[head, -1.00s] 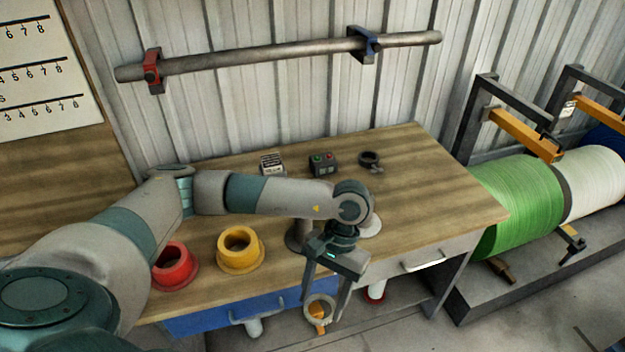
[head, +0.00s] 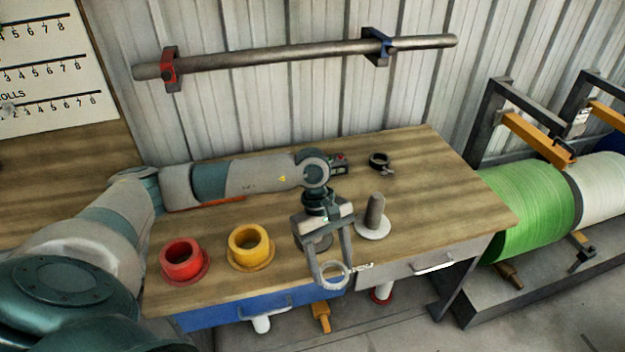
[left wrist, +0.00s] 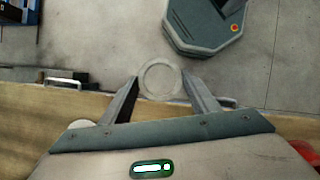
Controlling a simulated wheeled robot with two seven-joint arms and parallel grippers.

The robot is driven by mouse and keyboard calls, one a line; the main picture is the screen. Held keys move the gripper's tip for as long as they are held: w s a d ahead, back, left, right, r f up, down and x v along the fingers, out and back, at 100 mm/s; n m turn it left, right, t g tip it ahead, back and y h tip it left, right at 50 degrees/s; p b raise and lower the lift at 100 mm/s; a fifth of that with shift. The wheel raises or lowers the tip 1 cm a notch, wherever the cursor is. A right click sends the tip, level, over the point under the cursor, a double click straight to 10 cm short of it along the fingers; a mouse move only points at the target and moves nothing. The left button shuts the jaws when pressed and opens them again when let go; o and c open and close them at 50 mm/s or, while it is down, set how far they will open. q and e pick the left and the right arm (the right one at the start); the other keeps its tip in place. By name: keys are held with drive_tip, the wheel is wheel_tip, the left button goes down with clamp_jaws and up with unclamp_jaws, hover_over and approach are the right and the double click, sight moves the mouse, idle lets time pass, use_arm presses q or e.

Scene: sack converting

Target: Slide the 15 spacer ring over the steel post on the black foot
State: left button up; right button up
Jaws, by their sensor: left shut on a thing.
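A pale grey spacer ring (head: 333,274) is pinched between the fingertips of my left gripper (head: 332,272). The ring hangs around the table's front edge in the head view; its number cannot be read. In the left wrist view the ring (left wrist: 160,78) sits between both fingertips, its opening clear. A dark foot (head: 318,243) is partly visible behind my left gripper, which hides any post on it. To its right, a grey steel post (head: 375,211) stands upright on a white foot (head: 373,231). My right gripper is not in view.
A red flanged ring (head: 183,262) and a yellow one (head: 250,248) stand on the wooden table (head: 440,190) at left. A dark clamp collar (head: 380,160) lies at the back. Right of the post the tabletop is clear.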

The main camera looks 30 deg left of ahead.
use_arm(q)
drive_tip(key=w+a+r+n+t+y+p, duration=0.1)
drive_tip(key=w+a+r+n+t, duration=0.1)
drive_tip(key=n, duration=0.6)
drive_tip(key=w+a+r+n+t+y, duration=0.2)
drive_tip(key=w+a+r+n, duration=0.2)
drive_tip(key=n, duration=0.4)
drive_tip(key=w+a+r+n+t+y+p, duration=0.1)
drive_tip(key=w+a+r+n, duration=0.3)
drive_tip(key=n, duration=0.5)
drive_tip(key=shift+a+r+t+y+p, duration=0.3)
drive_tip(key=shift+a+t+y, duration=0.2)
drive_tip(key=shift+a+t, duration=0.25)
drive_tip(key=shift+w+a+r+n, duration=0.15)
drive_tip(key=shift+a+r+n, duration=0.15)
drive_tip(key=shift+n, duration=0.3)
drive_tip(key=shift+f, duration=0.1)
